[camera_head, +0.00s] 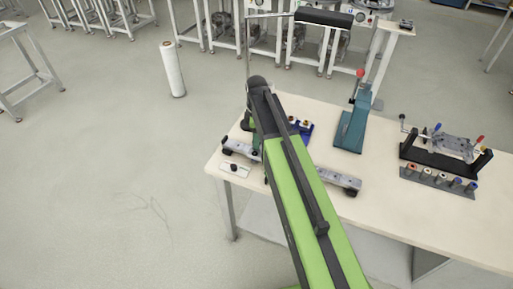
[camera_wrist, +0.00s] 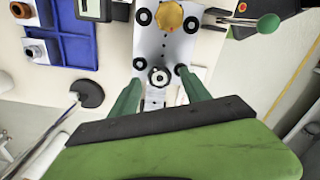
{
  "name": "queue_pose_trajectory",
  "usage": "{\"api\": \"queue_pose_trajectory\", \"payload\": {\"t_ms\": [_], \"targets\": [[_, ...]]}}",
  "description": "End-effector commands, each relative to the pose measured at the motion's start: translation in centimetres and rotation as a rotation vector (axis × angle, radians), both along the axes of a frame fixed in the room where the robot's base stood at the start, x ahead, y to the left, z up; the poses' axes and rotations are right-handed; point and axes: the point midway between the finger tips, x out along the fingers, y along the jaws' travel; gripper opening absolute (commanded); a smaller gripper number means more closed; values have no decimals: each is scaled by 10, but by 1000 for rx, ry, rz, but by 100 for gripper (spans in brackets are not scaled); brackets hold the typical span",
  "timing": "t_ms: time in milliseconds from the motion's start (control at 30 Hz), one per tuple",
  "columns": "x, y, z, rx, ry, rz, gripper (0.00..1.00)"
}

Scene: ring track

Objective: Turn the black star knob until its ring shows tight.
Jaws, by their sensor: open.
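My gripper (camera_wrist: 160,80) is open in the wrist view, its two green fingers apart. A small round black part with a pale centre (camera_wrist: 158,76), possibly the star knob, shows between the fingertips. I cannot tell whether the fingers touch it, and its star shape is not clear. It sits at the near end of a light metal plate (camera_wrist: 160,45) with several black rings and a yellow-orange round part (camera_wrist: 169,15). I cannot read any tight mark on a ring. In the head view my green arm hides the gripper and part of the worktable (camera_head: 385,200).
A blue tray (camera_wrist: 75,52) with fittings lies left of the plate in the wrist view. A lever with a green ball (camera_wrist: 268,23) is at right. In the head view a teal press (camera_head: 352,125) and a black fixture (camera_head: 440,160) stand on the table's right side.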

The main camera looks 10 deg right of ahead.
Motion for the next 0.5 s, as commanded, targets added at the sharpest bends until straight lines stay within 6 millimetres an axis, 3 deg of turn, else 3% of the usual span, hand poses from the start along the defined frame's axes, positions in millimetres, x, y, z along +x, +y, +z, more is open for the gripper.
{"api": "queue_pose_trajectory", "payload": {"t_ms": [33, 333, 500], "targets": [[0, 0, -9, 0, 0, 0, 55], [0, -1, -7, 0, 0, -1, 54], [0, -1, -7, 0, 0, -1, 32]]}}
